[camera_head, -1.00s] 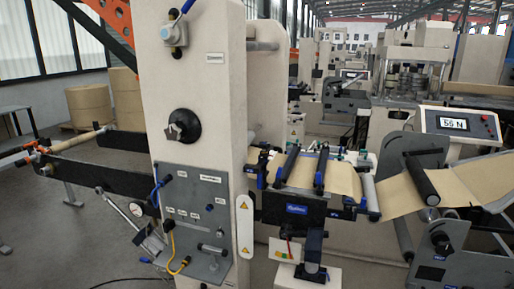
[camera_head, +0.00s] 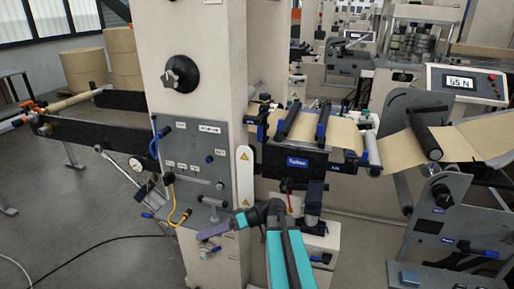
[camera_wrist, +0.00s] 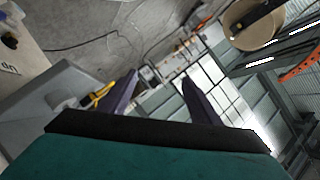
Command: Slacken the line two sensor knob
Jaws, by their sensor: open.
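No readable label marks which knob is the line two sensor knob. A large black knob (camera_head: 179,74) is on the beige column, above the grey panel. Another black knob (camera_head: 441,195) is on the grey machine plate at right. My gripper (camera_head: 203,235) is low in front of the column, left of my teal arm, below the panel's yellow hose and apart from both knobs. In the wrist view my gripper (camera_wrist: 160,82) has its two purple fingers spread with nothing held between them. Neither knob is clearly seen there.
The grey panel (camera_head: 190,142) carries blue and yellow hoses and small fittings. The web guide unit (camera_head: 298,162) carries the brown web right of the column. A display (camera_head: 466,85) shows about 55 N. Black rails extend left. Open floor (camera_head: 85,225) lies at lower left.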

